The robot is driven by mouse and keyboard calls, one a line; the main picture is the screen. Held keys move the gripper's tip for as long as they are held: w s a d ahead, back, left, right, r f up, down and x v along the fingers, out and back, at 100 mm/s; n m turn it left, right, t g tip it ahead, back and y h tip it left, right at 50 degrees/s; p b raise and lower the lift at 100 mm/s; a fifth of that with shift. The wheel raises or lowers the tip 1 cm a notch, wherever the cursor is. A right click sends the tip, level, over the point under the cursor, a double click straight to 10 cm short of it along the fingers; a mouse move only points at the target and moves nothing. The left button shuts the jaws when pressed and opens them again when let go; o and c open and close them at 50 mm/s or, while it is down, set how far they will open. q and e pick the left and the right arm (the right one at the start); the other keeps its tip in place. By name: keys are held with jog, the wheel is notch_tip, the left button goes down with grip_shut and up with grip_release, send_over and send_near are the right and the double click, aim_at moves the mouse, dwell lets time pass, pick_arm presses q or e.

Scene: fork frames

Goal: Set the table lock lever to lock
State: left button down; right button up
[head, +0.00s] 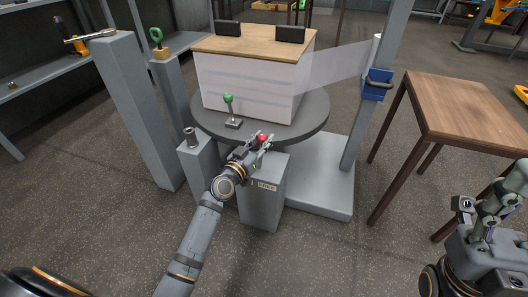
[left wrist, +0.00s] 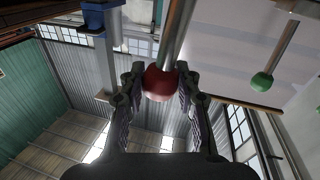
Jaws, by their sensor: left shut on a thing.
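A red knob (head: 263,138) tops the lever on a grey pedestal (head: 262,205) with a small label plate, in front of the round turntable (head: 310,118). My left gripper (head: 260,141) is closed around this red knob. In the left wrist view the red knob (left wrist: 160,83) sits between the two fingers, with its metal rod running upward out of the picture. The fingers hide much of the lever in the head view, so its setting cannot be read.
A green-knobbed lever (head: 228,99) stands on the turntable beside a large white box with a wooden top (head: 255,42). A short grey post (head: 195,155) stands left of the pedestal. A wooden table (head: 465,105) is at right, a tall post (head: 150,130) at left.

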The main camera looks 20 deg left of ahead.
pick_arm(q)
jog(key=a+n+t+b, duration=0.1)
jog(key=a+n+b, duration=0.3)
jog(key=a+n, duration=0.2)
jog(key=shift+a+f+y, duration=0.25)
jog(key=shift+f+y, duration=0.05)
jog(key=shift+f, duration=0.15)
jog(key=shift+w, duration=0.1)
jog(key=c, duration=0.9)
grip_release()
jog(key=shift+a, duration=0.1)
notch_tip(320, 180, up, 10)
jog(key=shift+r, duration=0.1)
